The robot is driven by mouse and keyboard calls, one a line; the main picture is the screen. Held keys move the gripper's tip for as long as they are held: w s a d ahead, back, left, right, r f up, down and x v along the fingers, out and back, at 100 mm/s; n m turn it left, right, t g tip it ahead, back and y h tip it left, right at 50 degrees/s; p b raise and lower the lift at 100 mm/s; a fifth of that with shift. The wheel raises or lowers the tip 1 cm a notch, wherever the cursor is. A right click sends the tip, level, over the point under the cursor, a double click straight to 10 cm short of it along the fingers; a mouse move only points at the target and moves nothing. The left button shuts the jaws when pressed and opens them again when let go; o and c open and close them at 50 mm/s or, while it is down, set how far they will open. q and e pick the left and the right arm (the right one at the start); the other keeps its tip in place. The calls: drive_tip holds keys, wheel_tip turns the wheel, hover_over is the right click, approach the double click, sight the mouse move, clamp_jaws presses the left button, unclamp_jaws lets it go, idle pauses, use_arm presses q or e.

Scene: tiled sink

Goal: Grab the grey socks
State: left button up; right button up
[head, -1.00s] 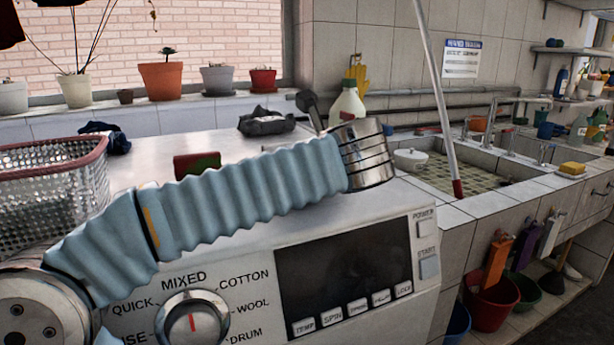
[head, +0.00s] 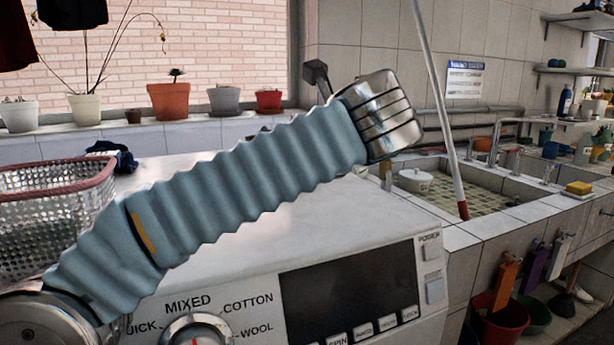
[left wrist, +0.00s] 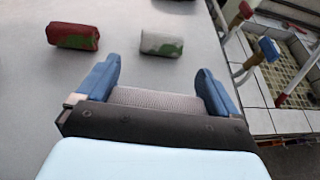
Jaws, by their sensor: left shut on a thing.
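My left gripper (left wrist: 155,88) shows in the left wrist view with its two blue fingers apart, on either side of a light grey, knit-textured piece. This looks like the grey socks (left wrist: 160,98), held across the full gap between the fingers. Most of the piece is hidden by the dark gripper body. In the head view my pale blue left sleeve and metal wrist cross the washing machine top, and the fingers and the held piece are hidden. My right gripper is in neither view.
A sink with a leaning pole (head: 437,100) is at right.

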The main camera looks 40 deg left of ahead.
use_arm(q)
drive_tip(key=s+d+r, duration=0.6)
drive_tip(key=s+d, duration=0.1)
drive_tip(key=shift+s+d, duration=0.15)
drive_tip(key=shift+s, duration=0.2)
